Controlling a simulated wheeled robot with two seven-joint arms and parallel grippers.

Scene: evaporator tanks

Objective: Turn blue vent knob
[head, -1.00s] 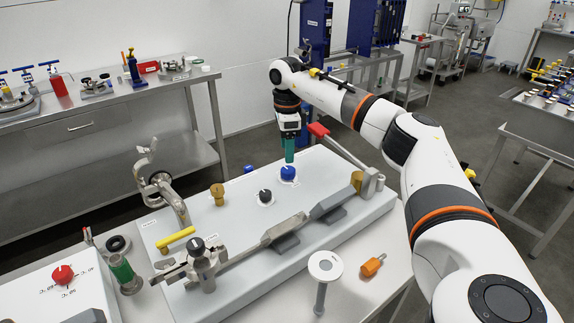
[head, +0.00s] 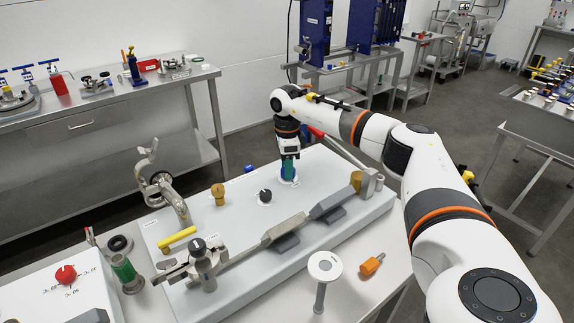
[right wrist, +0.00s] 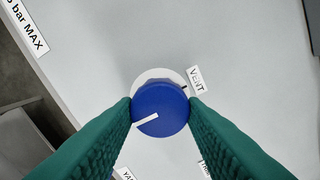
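The blue vent knob (right wrist: 160,108) is a round blue cap with a white pointer line angled down to the left. It sits on a white disc beside a VENT label (right wrist: 196,76). In the head view the knob (head: 289,180) is mostly hidden behind the green fingers of my right gripper (head: 289,171). In the right wrist view the fingers of my right gripper (right wrist: 160,104) stand on either side of the knob, with no clear gap at either edge. My left gripper is not in view.
The knob is on a pale panel (head: 240,232). A black knob (head: 265,196), a brass fitting (head: 218,194) and a smaller blue part (head: 249,168) are near it. A metal lever (head: 345,150) with a red end passes behind my right gripper.

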